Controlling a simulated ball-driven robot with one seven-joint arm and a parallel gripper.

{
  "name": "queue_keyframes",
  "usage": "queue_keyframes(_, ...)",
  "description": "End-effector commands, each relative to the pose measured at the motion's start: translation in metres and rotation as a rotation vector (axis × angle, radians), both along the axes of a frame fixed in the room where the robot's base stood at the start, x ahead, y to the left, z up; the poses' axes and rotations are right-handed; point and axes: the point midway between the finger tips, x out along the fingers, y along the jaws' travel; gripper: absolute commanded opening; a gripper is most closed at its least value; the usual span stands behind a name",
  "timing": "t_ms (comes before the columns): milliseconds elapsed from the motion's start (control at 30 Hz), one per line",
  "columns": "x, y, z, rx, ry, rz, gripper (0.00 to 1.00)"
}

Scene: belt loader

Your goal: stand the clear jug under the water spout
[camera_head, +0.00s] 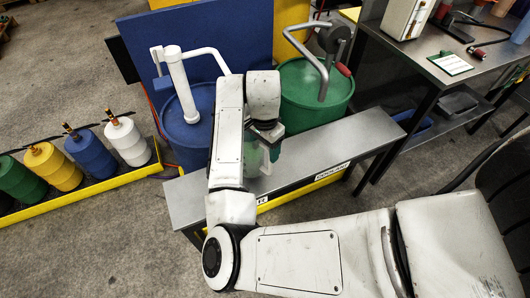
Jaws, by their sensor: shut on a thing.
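My gripper (267,136) is shut on the clear jug (253,159), a pale, see-through shape just above the grey metal bench. My arm and gripper hide much of the jug, so I cannot tell whether it touches the bench. The water spout (208,52) is the white pipe curving right from the white pump (181,85) on the blue drum (186,128). The pipe's end passes behind my arm. The jug is to the right of the blue drum and in front of the green drum (302,92).
The narrow bench (330,152) carries a "COOLANT" label below the green drum; the other label is mostly hidden. A grey metal coolant spout (318,66) rises over the green drum. Coloured canisters (88,156) stand in a yellow tray at left. A worktable (425,52) stands at right.

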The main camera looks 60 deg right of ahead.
Motion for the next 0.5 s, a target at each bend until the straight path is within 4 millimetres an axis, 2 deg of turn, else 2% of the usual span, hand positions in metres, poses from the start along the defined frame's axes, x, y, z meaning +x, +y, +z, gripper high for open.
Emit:
queue_keyframes(133, 0.001, -0.001, -0.005, -0.001, 0.000, 0.001, 0.00)
queue_keyframes(367, 0.001, 0.000, -0.032, 0.000, 0.000, 0.002, 0.00)
queue_keyframes(500, 0.001, -0.001, -0.034, -0.001, -0.002, 0.000, 0.00)
